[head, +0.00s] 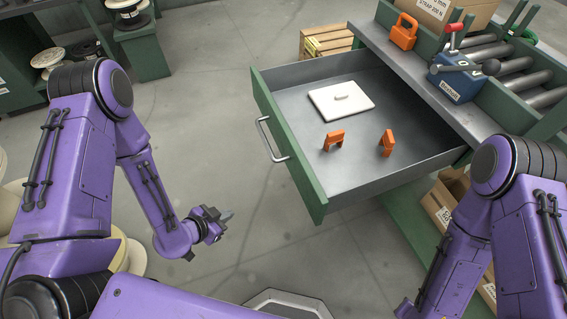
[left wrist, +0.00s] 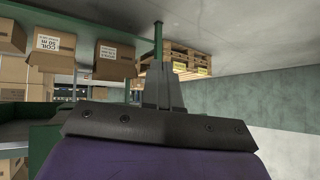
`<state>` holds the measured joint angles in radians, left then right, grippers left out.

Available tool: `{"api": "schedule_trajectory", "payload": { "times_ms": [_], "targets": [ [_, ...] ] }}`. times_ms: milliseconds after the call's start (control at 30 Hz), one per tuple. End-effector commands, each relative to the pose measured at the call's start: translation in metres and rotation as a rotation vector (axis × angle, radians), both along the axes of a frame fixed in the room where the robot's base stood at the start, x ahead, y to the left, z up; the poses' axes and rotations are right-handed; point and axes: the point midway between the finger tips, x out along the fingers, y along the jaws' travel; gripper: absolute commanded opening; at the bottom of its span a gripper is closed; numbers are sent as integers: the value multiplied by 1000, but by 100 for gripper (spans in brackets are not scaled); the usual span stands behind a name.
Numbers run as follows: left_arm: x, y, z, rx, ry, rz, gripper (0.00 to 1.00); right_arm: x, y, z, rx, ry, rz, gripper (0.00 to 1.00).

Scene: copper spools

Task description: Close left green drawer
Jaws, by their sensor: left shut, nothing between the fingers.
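The green drawer (head: 290,150) is pulled far out of the green workbench, its grey tray (head: 300,97) open to view. A metal bar handle (head: 271,139) is on its green front panel. Inside lie a white flat lid-like piece (head: 341,101) with a small knob and two orange clips (head: 334,140) (head: 387,142). My left gripper (head: 226,216) is shut and empty, left of the drawer front and apart from it. Its closed fingers also show in the left wrist view (left wrist: 163,88). My right arm comes in at the right, but its gripper is out of view.
The workbench top (head: 430,72) holds an orange tool (head: 404,32), a blue device (head: 458,80) with a red-tipped lever, rollers (head: 500,62) and a cardboard box. Spools (head: 46,59) stand at the left. The floor before the drawer is clear.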

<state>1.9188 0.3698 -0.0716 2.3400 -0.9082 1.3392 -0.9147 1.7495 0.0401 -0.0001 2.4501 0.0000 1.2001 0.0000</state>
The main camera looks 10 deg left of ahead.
Motion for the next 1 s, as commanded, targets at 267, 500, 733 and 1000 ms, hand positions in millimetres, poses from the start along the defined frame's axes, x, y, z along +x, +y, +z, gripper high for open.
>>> {"api": "schedule_trajectory", "payload": {
  "times_ms": [267,500,733,1000],
  "targets": [
    [43,-25,107,447,-1011,-834,0,0,0,-5,0,0,0,47],
    [30,-30,135,662,-1382,-1002,0,0,0,-6,0,0,0,47],
    [48,-61,134,665,-1390,-1013,0,0,0,-7,0,0,0,47],
    [81,-111,135,662,-1388,-1013,0,0,0,-4,0,0,0,47]
  ]
}}
